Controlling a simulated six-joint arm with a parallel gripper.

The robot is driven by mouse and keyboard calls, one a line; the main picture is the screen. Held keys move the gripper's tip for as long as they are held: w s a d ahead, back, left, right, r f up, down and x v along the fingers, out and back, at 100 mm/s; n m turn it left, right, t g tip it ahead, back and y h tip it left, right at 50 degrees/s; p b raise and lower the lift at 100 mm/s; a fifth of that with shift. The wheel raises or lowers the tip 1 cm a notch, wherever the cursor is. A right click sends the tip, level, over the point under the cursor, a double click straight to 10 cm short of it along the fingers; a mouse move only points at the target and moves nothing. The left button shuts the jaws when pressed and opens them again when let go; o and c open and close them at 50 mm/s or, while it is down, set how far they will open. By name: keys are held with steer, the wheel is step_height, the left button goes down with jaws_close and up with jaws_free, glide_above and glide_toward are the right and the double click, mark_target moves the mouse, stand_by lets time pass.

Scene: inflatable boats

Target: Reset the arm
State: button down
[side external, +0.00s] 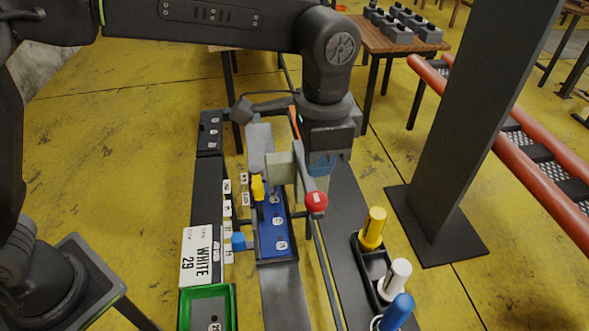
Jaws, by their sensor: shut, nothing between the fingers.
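My gripper (318,165) points down over the middle of the work area, at the end of my dark arm. It is shut and empty. Its fingertips are partly hidden behind a grey bar with a red ball (316,203) on its end. A blue tray (275,225) with numbered slots lies below and left of the gripper.
Yellow, white and blue cylinders (398,274) stand in a dark holder at the front right. A dark post (470,130) rises at the right.

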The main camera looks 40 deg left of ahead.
steer(key=shift+a, duration=0.1)
steer(key=s+a+r+n+t, duration=0.1)
steer(key=a+r, duration=0.1)
steer(key=a, duration=0.3)
steer(key=s+a+r+n, duration=0.1)
steer(key=a+r, duration=0.2)
steer(key=a, duration=0.1)
steer(key=s+a+f+n+t, duration=0.3)
steer(key=s+a+n, duration=0.4)
steer(key=s+a, duration=0.7)
steer(key=shift+a+t, duration=0.8)
steer(key=shift+a, duration=0.25)
